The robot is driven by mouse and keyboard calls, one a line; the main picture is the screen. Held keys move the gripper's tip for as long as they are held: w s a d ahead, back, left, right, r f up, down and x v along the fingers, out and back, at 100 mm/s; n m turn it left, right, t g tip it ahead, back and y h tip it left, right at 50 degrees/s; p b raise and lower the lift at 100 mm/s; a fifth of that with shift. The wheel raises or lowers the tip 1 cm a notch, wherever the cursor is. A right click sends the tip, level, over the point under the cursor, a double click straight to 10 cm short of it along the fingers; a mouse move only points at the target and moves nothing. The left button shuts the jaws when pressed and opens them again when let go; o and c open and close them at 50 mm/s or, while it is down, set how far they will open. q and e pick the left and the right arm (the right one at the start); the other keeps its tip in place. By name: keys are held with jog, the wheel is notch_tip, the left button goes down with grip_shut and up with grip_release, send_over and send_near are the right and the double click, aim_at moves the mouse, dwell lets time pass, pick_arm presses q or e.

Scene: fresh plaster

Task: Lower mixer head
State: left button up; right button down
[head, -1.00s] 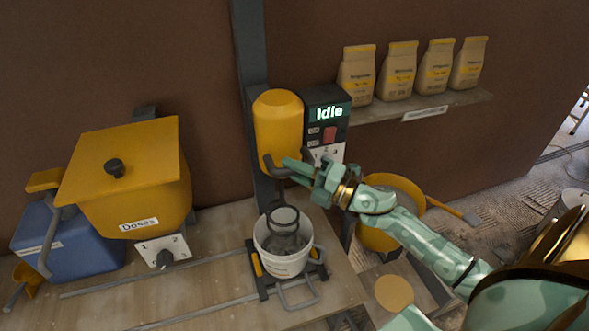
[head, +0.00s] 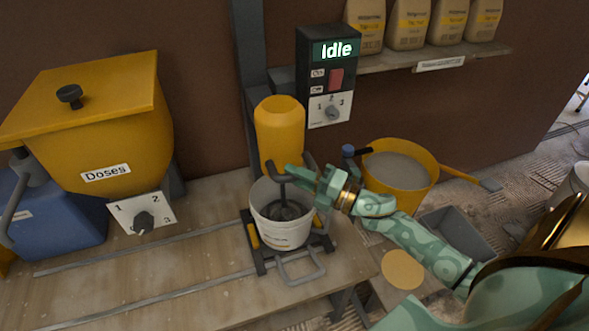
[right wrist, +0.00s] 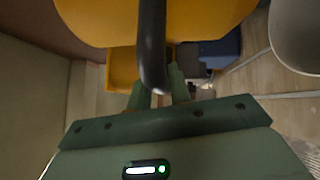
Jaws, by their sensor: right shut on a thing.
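The yellow mixer head (head: 281,128) is on the dark upright column (head: 246,70), low above the white bucket (head: 280,225). Its paddle (head: 285,210) is down inside the bucket, and the bottom of the paddle is hidden. My right gripper (head: 291,172) is shut on the dark handle at the mixer head's front. The handle bar (right wrist: 153,45) runs between the fingers in the right wrist view, with the yellow head above. The control box (head: 327,78) reads "Idle". My left gripper is not in view.
The yellow dosing hopper (head: 95,120) with a numbered dial (head: 143,220) stands at the left, above a blue container (head: 60,225). A yellow tub (head: 400,175) stands right of the bench (head: 190,285). Several bags (head: 410,25) sit on the shelf.

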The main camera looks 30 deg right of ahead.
jog(key=shift+s+f, duration=0.1)
jog(key=shift+f, duration=0.35)
jog(key=c, duration=1.3)
grip_release()
jog(key=shift+r, duration=0.1)
jog(key=b+v, duration=0.1)
jog(key=v, duration=1.5)
jog(key=shift+s+d, duration=0.1)
